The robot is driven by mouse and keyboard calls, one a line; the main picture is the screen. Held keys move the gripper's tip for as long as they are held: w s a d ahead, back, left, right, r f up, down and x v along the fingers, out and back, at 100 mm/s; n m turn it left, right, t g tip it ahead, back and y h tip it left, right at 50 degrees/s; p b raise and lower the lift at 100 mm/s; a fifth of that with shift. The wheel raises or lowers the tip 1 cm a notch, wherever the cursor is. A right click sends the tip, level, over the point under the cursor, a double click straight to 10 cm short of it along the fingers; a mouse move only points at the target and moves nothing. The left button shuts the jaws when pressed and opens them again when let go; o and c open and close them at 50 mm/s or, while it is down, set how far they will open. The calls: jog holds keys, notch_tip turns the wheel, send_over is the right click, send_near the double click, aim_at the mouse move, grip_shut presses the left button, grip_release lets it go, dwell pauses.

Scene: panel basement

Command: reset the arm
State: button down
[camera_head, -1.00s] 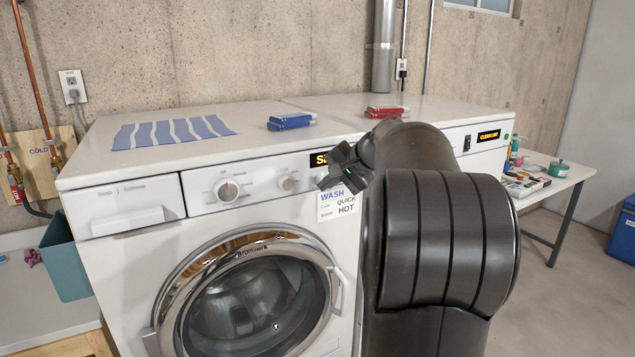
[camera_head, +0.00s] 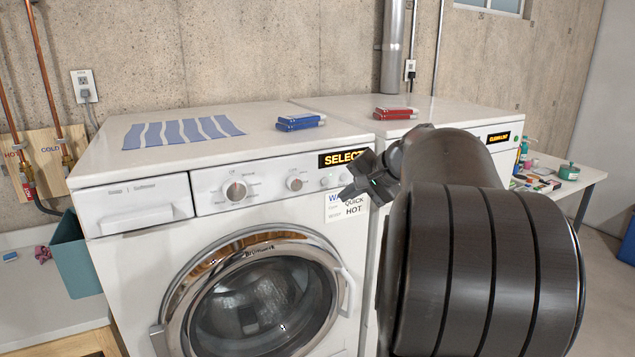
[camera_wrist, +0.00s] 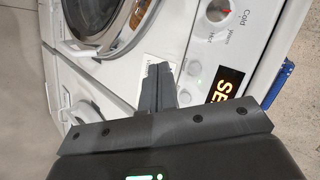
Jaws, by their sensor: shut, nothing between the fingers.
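My gripper (camera_head: 352,176) is in front of the right end of the washer's control panel, beside the display that reads SELECT. In the wrist view its fingers (camera_wrist: 158,85) are pressed together with nothing between them. The washer (camera_head: 140,255) stands behind it, with its round door shut. The dryer's front is largely hidden behind my arm. A printed note (camera_head: 347,207) with WASH settings, partly covered by my gripper, is on the washer's front.
A striped cloth (camera_head: 183,131) lies on the washer top, with blue boxes (camera_head: 300,122) near its right side. Red boxes (camera_head: 394,113) lie on the dryer. A teal bin (camera_head: 78,262) hangs at left. A cluttered side table (camera_head: 585,175) stands at right.

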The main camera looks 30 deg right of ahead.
jog(key=s+a+f+n+g+h, duration=0.15)
jog(key=s+a+f+n, duration=0.25)
jog(key=s+a, duration=0.55)
jog(key=s+a+f+n+g+h, duration=0.1)
jog(key=s+a+f+n+g, duration=0.15)
jog(key=s+a, duration=0.75)
jog(key=s+a+f+n+h, duration=0.1)
jog(key=s+a+f+n, duration=0.3)
jog(key=s+a+f, duration=0.1)
jog(key=shift+f+t, duration=0.3)
jog(key=shift+f, duration=0.15)
